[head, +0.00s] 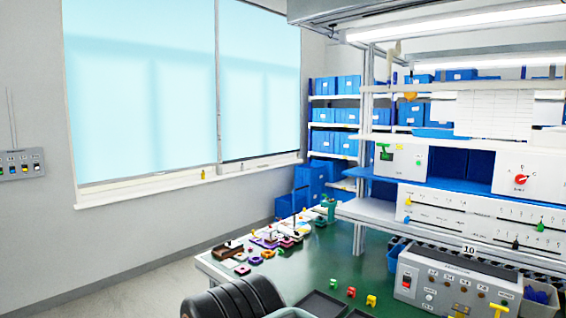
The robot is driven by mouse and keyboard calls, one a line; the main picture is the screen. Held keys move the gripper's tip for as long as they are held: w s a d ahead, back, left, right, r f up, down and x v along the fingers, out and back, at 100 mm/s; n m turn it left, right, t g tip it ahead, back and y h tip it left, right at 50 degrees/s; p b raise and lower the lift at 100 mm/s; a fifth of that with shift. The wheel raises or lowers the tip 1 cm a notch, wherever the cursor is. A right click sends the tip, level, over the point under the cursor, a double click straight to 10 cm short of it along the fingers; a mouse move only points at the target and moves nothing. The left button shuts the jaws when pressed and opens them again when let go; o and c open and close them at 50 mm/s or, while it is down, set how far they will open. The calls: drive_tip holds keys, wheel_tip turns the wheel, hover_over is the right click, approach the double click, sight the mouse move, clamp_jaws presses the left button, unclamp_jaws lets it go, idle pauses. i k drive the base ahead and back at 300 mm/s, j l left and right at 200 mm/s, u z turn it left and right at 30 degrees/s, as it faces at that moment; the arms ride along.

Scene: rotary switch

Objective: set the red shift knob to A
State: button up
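The red shift knob (521,180) is a small red dial on the front of a white panel (508,187) on the shelf unit at the right. Tiny letter marks surround it, one above and one to its right. They are too small to read with certainty, and so is the knob's pointing direction. Nothing touches the knob. My gripper is not in view.
A green-topped table (345,268) holds small coloured parts and dark trays. A grey control box (455,285) stands at its right. Below the knob's panel is a white slider panel (480,218) with coloured handles. Bare floor (135,290) lies at the left.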

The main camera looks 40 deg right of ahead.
sight(519, 179)
drive_tip(key=z, duration=2.85)
